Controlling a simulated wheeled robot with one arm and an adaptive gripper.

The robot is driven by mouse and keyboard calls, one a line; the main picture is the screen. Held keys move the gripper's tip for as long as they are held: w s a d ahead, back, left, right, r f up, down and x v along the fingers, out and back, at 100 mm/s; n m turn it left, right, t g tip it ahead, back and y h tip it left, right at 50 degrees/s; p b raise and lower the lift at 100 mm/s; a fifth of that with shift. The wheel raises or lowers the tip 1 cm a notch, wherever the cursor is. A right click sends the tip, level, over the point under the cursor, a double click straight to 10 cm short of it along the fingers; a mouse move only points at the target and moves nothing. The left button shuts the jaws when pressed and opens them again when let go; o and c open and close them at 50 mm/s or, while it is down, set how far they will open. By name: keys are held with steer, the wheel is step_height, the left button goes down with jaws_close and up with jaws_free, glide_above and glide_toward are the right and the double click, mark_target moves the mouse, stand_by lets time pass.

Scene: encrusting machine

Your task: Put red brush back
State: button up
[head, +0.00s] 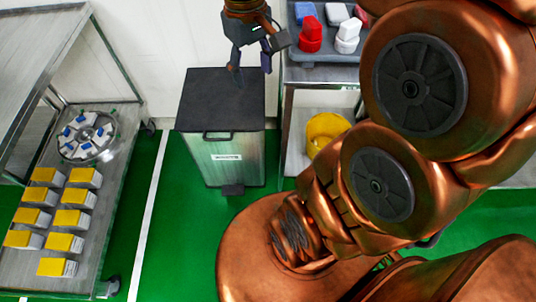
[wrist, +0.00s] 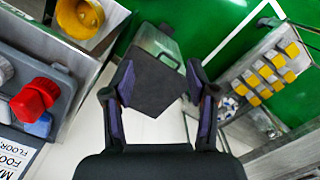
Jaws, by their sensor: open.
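A red brush (head: 311,34) stands in a grey tray (head: 322,58) at the top of the head view, left of a white brush (head: 347,36). In the wrist view the red brush (wrist: 36,98) is at the left edge, in the same grey tray (wrist: 62,92). My gripper (head: 252,68) is open and empty, left of the tray and above the dark-lidded bin. In the wrist view my gripper (wrist: 158,80) has its fingers spread with nothing between them. Another red piece (head: 360,13) in the tray is partly hidden by my arm.
A bin with a black lid (head: 222,98) stands below my gripper. A yellow bucket (head: 325,130) sits on the shelf under the tray. A metal cart (head: 85,230) with several yellow-topped boxes is at the left. Green floor lies between cart and bin.

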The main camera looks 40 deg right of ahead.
steer(key=s+a+f, duration=0.3)
steer(key=s+f, duration=0.1)
steer(key=s, duration=0.3)
steer(key=s+a+f, duration=0.3)
steer(key=s+f, duration=0.1)
steer(key=s, duration=0.3)
steer(key=shift+a+g, duration=0.4)
steer(key=shift+s, duration=0.1)
step_height(320, 180, up, 7)
steer(key=p, duration=0.6)
steer(key=shift+f+p, duration=0.2)
steer(key=shift+p, duration=0.15)
